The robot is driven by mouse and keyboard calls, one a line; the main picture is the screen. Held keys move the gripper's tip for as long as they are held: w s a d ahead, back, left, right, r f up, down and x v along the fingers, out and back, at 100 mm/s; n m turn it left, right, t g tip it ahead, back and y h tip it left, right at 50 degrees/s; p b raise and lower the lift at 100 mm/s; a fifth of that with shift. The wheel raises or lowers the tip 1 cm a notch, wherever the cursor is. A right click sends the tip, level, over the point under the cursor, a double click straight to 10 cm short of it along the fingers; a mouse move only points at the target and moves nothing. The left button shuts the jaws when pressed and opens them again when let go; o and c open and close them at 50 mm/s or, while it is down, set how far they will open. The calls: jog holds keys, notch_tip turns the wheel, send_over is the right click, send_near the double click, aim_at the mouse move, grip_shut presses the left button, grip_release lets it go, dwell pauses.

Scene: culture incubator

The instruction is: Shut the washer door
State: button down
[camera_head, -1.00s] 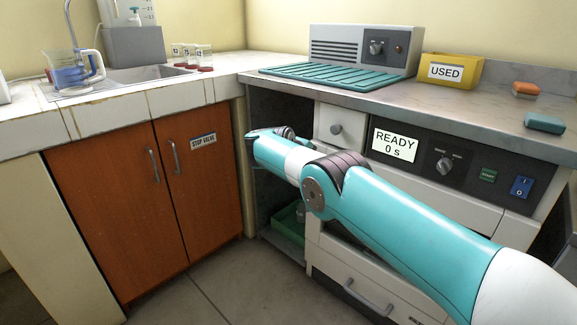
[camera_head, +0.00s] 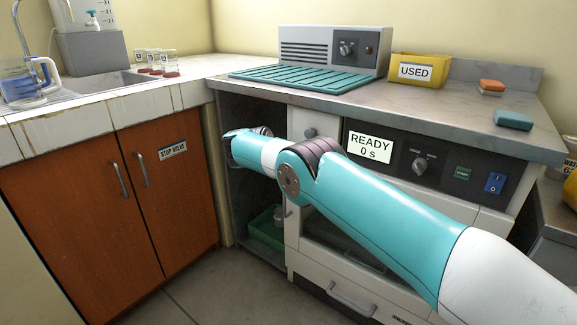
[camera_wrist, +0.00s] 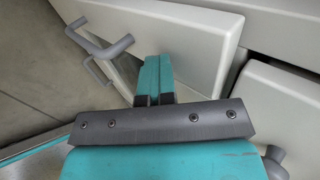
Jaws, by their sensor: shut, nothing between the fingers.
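The washer (camera_head: 470,207) stands under the counter, with a lit display reading "READY 0 s" (camera_head: 370,147) on its dark panel. My arm crosses its front and hides much of it. In the wrist view a pale panel with a grey bar handle (camera_wrist: 100,40) lies close to my gripper (camera_wrist: 157,60); it appears to be the washer door (camera_wrist: 185,35). A dark gap separates it from another pale panel at the right. My teal fingers are shut and empty, over the panel's face; contact is unclear. The head view does not show the fingertips.
A white drawer front with a handle (camera_head: 350,300) is low on the washer. An open dark bay with a green bin (camera_head: 266,228) lies to its left. Orange-brown cupboard doors (camera_head: 160,190) stand farther left. A yellow "USED" box (camera_head: 418,71) sits on the counter. Floor between is clear.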

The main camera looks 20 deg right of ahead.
jog(key=s+a+r+n+y, duration=0.2)
jog(key=s+a+r+n, duration=0.25)
jog(key=r, duration=0.25)
jog(key=s+a+r+n+y, duration=0.1)
jog(key=s+a+r+n, duration=0.35)
jog(key=r, duration=0.25)
jog(key=s+a+r+n+g+y+p, duration=0.1)
jog(key=s+r+n+g+y, duration=0.3)
jog(key=s+n, duration=1.35)
jog(key=s+a+n+g+y+p, duration=0.15)
jog(key=s+n+y, duration=0.6)
jog(key=s, duration=1.75)
notch_tip(320, 180, up, 28)
jog(key=n+h+p, duration=0.2)
jog(key=p, duration=2.6)
jog(key=shift+w+r+n, duration=0.2)
jog(key=shift+w+n, duration=0.1)
jog(key=shift+w, duration=0.05)
